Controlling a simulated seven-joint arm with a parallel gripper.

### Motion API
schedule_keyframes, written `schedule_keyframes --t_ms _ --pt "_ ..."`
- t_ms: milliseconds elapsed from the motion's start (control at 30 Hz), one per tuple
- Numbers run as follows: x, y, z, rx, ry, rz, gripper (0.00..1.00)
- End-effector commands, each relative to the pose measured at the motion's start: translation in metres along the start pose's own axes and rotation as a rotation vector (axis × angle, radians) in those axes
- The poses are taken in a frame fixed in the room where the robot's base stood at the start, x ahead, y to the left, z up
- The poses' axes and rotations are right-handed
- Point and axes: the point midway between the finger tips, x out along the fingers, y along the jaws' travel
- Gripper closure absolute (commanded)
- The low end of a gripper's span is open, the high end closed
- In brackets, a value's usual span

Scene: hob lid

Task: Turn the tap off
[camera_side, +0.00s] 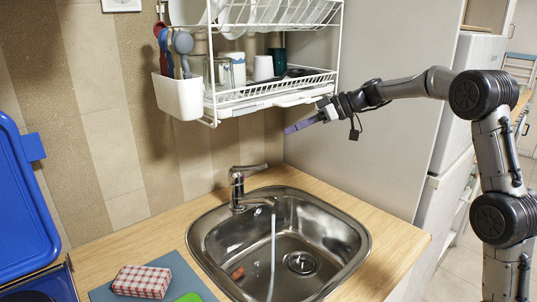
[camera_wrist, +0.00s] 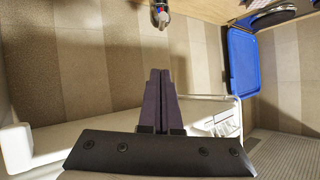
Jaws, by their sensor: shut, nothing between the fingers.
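The chrome tap (camera_side: 238,188) stands at the back of the steel sink (camera_side: 203,240). Its lever (camera_side: 250,169) sticks out to the right, slightly raised. A thin stream of water (camera_side: 272,255) runs from the spout into the basin. My gripper (camera_side: 287,130) is shut and empty, up and to the right of the tap, apart from it and just below the dish rack. In the wrist view my gripper (camera_wrist: 160,72) shows its dark fingers together. A small chrome part with a red and blue mark, apparently the tap (camera_wrist: 161,15), shows beyond the fingertips at the top edge.
The white wire dish rack (camera_side: 270,97) hangs on the wall above the sink, close to my gripper. A blue lid (camera_side: 22,200) stands at the left. A checked packet (camera_side: 141,281) and a green sponge (camera_side: 189,297) lie on a cloth. Air above the basin is clear.

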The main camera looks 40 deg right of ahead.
Motion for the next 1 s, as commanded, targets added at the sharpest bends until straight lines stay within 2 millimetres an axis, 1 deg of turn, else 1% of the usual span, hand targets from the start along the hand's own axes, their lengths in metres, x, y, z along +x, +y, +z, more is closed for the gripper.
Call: schedule_keyframes --t_ms 33,167,267,500,633,800,1000 --pt "0.002 0.002 0.000 -0.001 0.004 0.000 1.00" --pt "0.014 0.002 -0.001 -0.004 0.005 -0.002 1.00" --pt "0.030 0.001 0.000 -0.003 0.003 -0.004 1.00" --pt "0.078 0.001 0.000 -0.003 0.002 -0.004 1.00" --pt "0.102 0.001 0.000 -0.003 0.002 -0.003 1.00" --pt "0.107 0.002 0.024 0.001 0.002 0.000 1.00" --pt "0.110 0.001 0.036 -0.002 0.003 0.000 1.00"
